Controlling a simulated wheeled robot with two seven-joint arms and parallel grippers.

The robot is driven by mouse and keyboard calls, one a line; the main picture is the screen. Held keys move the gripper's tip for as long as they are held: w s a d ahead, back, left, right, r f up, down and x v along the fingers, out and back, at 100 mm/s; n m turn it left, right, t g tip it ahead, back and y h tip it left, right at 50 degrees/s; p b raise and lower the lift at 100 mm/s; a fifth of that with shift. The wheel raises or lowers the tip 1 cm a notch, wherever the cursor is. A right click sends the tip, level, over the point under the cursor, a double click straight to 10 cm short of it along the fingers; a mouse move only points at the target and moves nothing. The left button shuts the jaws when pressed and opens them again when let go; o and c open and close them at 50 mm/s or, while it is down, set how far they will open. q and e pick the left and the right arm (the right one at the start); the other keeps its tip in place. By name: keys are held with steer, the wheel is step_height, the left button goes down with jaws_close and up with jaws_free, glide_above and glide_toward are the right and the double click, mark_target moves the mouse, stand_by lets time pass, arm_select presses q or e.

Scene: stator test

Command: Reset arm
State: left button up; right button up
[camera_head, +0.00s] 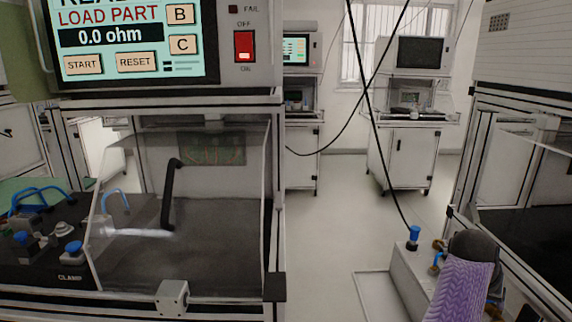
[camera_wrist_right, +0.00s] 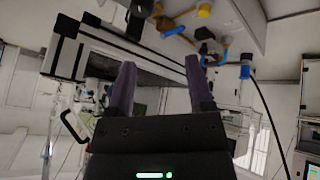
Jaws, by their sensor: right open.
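My right gripper (camera_wrist_right: 160,64) shows in the right wrist view with its two purple-grey fingers apart and nothing between them. Beyond the fingertips are brass-coloured fittings and a blue-capped connector on a pale box. In the head view, a purple ribbed shape with a dark rounded end (camera_head: 464,285) is at the lower right; I cannot tell for sure whether it is part of my right arm. My left gripper is not in view. The test station's screen (camera_head: 130,40) reads "LOAD PART" and "0.0 ohm", with START and RESET buttons.
A clear cover with a black handle (camera_head: 170,195) fronts the station's chamber. A red switch (camera_head: 244,46) is beside the screen. A clamp area with blue knobs (camera_head: 74,248) is at left. A black cable runs to a blue connector (camera_head: 414,236). Open floor (camera_head: 335,215) lies between stations.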

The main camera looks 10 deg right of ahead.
steer(key=w+a+f+n+t+h, duration=0.2)
steer(key=w+a+n+t, duration=0.5)
steer(key=n, duration=0.5)
steer(key=w+a+r+t+y, duration=0.5)
steer(key=a+r+t+y, duration=0.1)
steer(key=a+t+y, duration=0.25)
steer(key=s+f+g, duration=0.3)
steer(key=s+f, duration=0.3)
steer(key=f, duration=0.4)
steer(key=s+f+g+h, duration=0.1)
steer(key=s+f+g, duration=0.2)
steer(key=s+f, duration=0.55)
steer(key=s+f+g, duration=0.2)
steer(key=s+f, duration=0.1)
steer(key=f, duration=1)
steer(key=s+a+f+g, duration=0.1)
steer(key=s+f+g, duration=0.2)
steer(key=s, duration=1)
steer(key=s+a+f+g, duration=0.1)
steer(key=s+f+g, duration=0.2)
steer(key=s, duration=1)
steer(key=s+a+f+g, duration=0.1)
steer(key=s+f+g, duration=0.3)
steer(key=s, duration=1)
step_height(320, 180, down, 3)
steer(key=shift+a+f, duration=0.1)
steer(key=shift+a, duration=0.25)
